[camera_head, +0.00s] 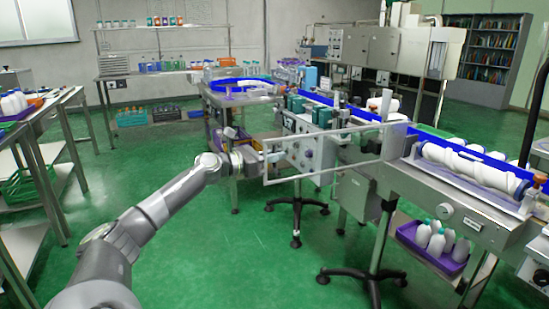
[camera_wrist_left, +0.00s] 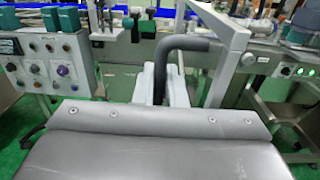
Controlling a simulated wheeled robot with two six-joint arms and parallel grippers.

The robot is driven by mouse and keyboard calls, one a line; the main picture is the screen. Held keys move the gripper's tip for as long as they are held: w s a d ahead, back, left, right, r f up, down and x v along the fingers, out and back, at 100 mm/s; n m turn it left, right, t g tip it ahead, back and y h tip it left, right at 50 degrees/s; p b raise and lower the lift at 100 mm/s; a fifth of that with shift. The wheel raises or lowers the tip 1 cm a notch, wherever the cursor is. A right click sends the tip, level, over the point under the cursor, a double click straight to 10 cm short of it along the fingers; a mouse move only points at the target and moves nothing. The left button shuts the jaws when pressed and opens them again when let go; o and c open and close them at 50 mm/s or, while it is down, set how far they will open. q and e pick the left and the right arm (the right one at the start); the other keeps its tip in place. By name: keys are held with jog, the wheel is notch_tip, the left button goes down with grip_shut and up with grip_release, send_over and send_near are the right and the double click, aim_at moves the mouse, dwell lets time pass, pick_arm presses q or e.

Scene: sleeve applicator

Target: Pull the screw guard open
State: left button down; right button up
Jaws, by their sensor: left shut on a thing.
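The screw guard (camera_head: 322,132) is a clear panel in a pale frame, standing out to the left from the conveyor machine in the head view. The white feed screw (camera_head: 470,170) lies uncovered to its right. My left gripper (camera_head: 262,156) is at the guard's far left edge. In the left wrist view, my left gripper (camera_wrist_left: 167,88) is shut on the guard's dark bent handle (camera_wrist_left: 185,44). The handle's lower end is hidden between the fingers. A light frame bar (camera_wrist_left: 224,62) of the guard runs beside it. My right gripper is not in view.
A control panel (camera_wrist_left: 50,62) with knobs is left of the handle in the wrist view. The conveyor machine (camera_head: 455,215) fills the right of the head view, with a purple tray (camera_head: 428,250) of white bottles below. Green floor (camera_head: 245,255) is clear in front.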

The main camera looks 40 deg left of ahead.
pick_arm(q)
jog(key=c, duration=1.9)
grip_release()
jog(key=shift+c, duration=0.2)
jog(key=shift+o, duration=0.5)
jog(key=shift+w+f, duration=0.1)
jog(key=shift+w, duration=0.05)
